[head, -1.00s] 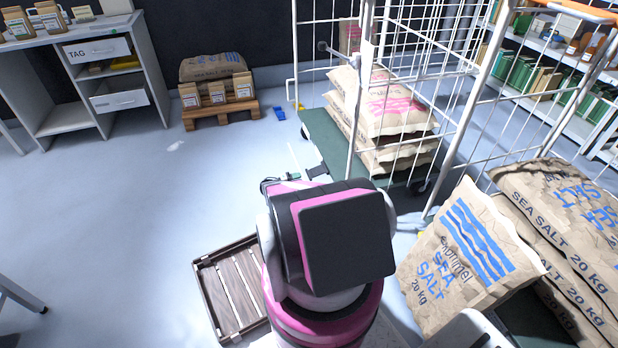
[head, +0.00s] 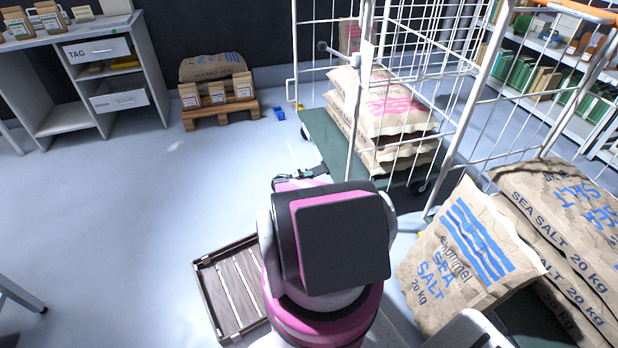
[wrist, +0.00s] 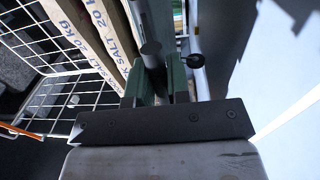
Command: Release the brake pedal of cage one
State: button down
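A white wire roll cage (head: 352,110) with a green deck (head: 322,140) stands ahead, loaded with stacked sacks. I cannot read a number on it. My gripper (head: 316,173) is low at the deck's near left corner, partly hidden behind my own arm. In the wrist view my gripper (wrist: 158,82) has its two fingers apart. A dark grey round-ended part (wrist: 152,60) shows between or just beyond them; I cannot tell whether they touch it. A black knob (wrist: 195,61) on a short rod is to the right. The brake pedal cannot be made out clearly in the head view.
Sea salt sacks (head: 455,260) lean at the right. A wooden crate (head: 203,275) lies on the floor to the left. A small pallet (head: 222,115) with sacks and packets and a desk (head: 110,50) stand farther back. The floor at left is clear.

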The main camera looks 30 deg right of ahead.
jog(key=shift+a+r+t+y, duration=0.2)
jog(key=shift+r+t+y, duration=0.3)
jog(key=shift+r+y, duration=1.6)
jog(key=shift+y, duration=0.2)
jog(key=shift+d+r, duration=0.2)
jog(key=shift+r, duration=0.4)
jog(key=c, duration=1.1)
grip_release()
